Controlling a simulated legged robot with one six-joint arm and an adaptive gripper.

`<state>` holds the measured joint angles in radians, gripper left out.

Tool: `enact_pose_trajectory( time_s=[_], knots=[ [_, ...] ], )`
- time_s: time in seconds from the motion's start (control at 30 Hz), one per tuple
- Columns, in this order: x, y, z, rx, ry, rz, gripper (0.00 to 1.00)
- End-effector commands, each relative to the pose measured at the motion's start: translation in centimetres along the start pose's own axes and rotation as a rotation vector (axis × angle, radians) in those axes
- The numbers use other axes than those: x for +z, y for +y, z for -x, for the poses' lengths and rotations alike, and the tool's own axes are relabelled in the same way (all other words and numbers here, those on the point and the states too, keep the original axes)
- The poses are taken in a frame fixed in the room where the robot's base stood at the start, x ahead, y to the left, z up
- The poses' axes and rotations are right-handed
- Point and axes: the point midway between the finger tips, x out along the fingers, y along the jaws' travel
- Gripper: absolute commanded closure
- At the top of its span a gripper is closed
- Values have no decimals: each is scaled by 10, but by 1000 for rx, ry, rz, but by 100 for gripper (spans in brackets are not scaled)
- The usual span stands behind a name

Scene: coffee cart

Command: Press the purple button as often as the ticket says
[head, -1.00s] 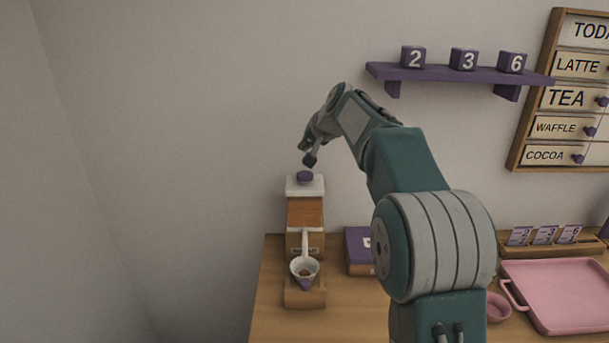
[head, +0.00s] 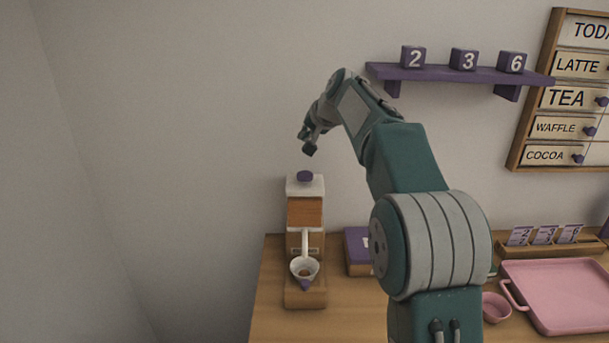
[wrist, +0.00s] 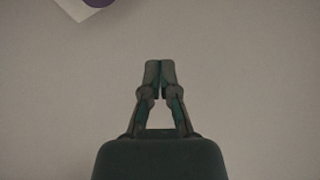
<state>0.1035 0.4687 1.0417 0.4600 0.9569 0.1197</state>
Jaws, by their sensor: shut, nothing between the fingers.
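The purple button (head: 305,176) sits on the white top of a coffee grinder (head: 305,212) at the left end of the counter. My gripper (head: 309,150) is above the button with a clear gap between them. In the wrist view, my gripper (wrist: 160,64) has its fingertips together with nothing held. The purple button (wrist: 98,2) is cut off there at the top left edge, apart from the fingers. Small purple-and-white tickets (head: 544,235) stand in a wooden holder at the right; I cannot tell which one is the task's ticket.
A portafilter with a white cup-like basket (head: 304,268) sits at the grinder's front. A purple box (head: 358,250) stands right of it. A pink tray (head: 560,295) and pink bowl (head: 495,307) are at the right. A purple shelf (head: 440,73) with number blocks hangs on the wall.

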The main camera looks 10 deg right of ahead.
Motion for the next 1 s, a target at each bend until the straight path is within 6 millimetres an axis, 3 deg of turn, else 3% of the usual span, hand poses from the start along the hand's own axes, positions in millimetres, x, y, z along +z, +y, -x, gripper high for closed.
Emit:
enact_pose_trajectory(
  time_s=[0.53,1.0],
  knots=[
    [34,34,-46,1,-2,-1,100],
    [40,40,-54,0,0,0,100]
  ],
)
